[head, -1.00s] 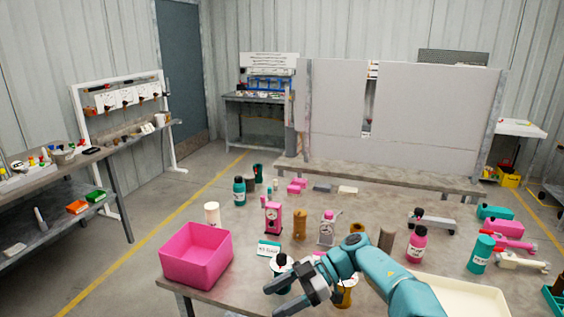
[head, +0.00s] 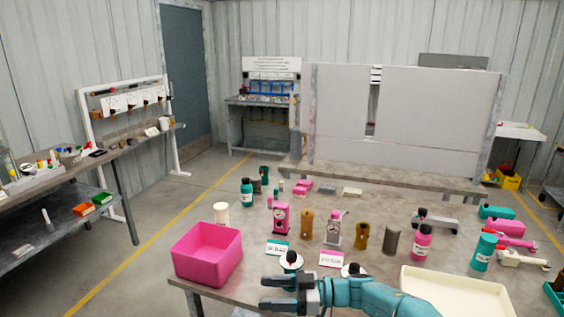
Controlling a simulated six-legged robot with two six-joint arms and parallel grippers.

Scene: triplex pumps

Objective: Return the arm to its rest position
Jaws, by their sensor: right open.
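My right arm comes in teal from the lower right in the head view. Its gripper (head: 272,293) is open and empty, with its dark fingers pointing left over the front edge of the table (head: 205,288). It is just in front of a white round item with a dark top (head: 291,262), and I cannot tell whether they touch. A second similar item (head: 352,270) is partly hidden behind the arm. My left gripper is not in view.
A pink bin (head: 208,254) stands at the table's left front corner. A cream tray (head: 455,292) lies right of my arm. The floor at left is clear.

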